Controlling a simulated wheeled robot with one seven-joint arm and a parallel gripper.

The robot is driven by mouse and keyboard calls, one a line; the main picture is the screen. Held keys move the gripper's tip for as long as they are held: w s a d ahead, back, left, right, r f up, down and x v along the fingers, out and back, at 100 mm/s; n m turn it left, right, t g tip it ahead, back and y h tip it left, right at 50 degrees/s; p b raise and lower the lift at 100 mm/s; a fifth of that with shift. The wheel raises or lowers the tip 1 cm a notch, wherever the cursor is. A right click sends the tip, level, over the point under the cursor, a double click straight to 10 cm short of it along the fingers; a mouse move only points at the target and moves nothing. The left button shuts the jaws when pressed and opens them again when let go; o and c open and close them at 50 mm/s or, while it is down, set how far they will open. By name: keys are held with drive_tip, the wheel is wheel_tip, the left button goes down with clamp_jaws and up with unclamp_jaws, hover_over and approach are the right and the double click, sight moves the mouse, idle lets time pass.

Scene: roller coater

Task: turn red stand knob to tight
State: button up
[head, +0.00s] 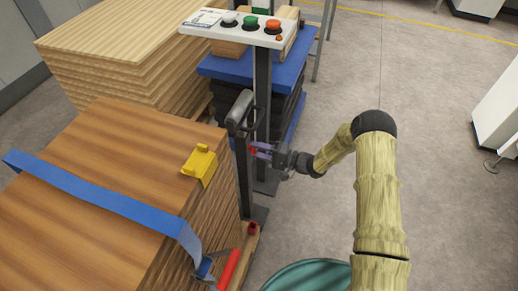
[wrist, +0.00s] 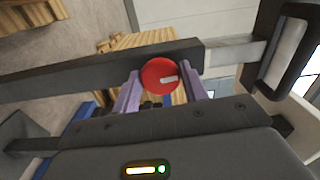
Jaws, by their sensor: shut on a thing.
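The red stand knob (wrist: 160,75) shows in the wrist view as a round red disc with a pale mark pointing to the right. It sits at a dark stand post (wrist: 80,80). My gripper (wrist: 158,92) has its two purple fingers on either side of the knob and is shut on it. In the head view, my gripper (head: 258,150) reaches the post (head: 243,175) from the right. Only a small bit of the red knob (head: 252,151) shows there between the fingers.
A control panel (head: 212,23) with white, green and orange buttons stands behind on a post. A wooden stack (head: 90,150) with a blue strap (head: 100,197) and a yellow corner piece (head: 200,165) is at left. A teal round thing (head: 308,277) is at the bottom.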

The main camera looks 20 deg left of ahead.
drive_tip(key=shift+f+m, duration=0.15)
drive_tip(key=shift+m, duration=0.35)
drive_tip(key=shift+d, duration=0.1)
drive_tip(key=o, duration=0.9)
drive_tip(key=shift+o, duration=0.2)
drive_tip(key=s+d+p, duration=0.1)
drive_tip(key=d, duration=1.6)
drive_tip(key=shift+s+d+p, duration=0.15)
drive_tip(key=shift+s+p, duration=0.05)
drive_tip(key=shift+p, duration=0.1)
